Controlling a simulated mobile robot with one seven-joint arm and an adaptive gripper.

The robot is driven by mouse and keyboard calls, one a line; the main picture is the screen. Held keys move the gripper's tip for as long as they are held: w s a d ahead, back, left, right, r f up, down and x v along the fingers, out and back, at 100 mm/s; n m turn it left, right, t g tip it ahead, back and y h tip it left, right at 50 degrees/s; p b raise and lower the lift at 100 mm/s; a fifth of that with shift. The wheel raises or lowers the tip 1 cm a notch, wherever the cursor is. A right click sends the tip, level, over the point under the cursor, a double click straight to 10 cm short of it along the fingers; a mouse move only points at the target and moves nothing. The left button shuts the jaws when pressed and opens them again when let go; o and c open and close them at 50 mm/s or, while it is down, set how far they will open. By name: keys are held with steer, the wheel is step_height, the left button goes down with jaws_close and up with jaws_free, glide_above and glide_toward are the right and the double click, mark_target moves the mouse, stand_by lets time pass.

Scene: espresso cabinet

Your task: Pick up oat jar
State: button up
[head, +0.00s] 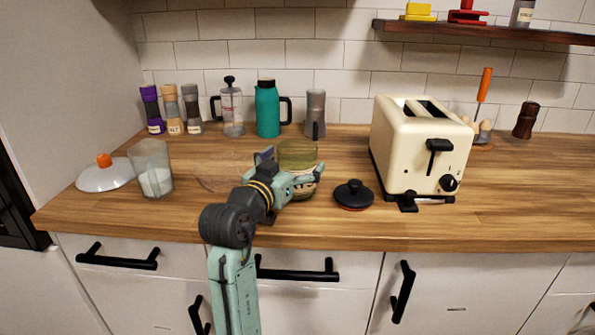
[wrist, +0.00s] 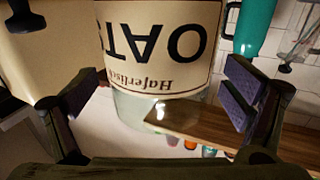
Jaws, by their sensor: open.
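The oat jar (head: 297,152) is a greenish glass jar standing on the wooden counter, left of the toaster. Its lower part is mostly hidden behind my gripper in the head view. In the wrist view the oat jar (wrist: 160,48) fills the upper middle, with its cream "OATS" label upside down. My gripper (head: 293,168) is right at the jar on its near side. In the wrist view my gripper (wrist: 160,95) is open, with one finger toward each side of the jar. There is visible room beside each finger, and I see no grip on the jar.
A black knobbed lid (head: 353,194) lies just right of the jar, before the cream toaster (head: 412,150). A glass (head: 151,170) with white contents and a pot lid (head: 105,176) are to the left. A teal flask (head: 267,110) and a grey grinder (head: 315,112) stand behind.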

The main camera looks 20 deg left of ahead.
steer(key=shift+w+d, duration=0.1)
steer(key=shift+w, duration=0.8)
steer(key=c, duration=1.5)
steer(key=shift+c, duration=0.3)
steer(key=shift+r, duration=0.1)
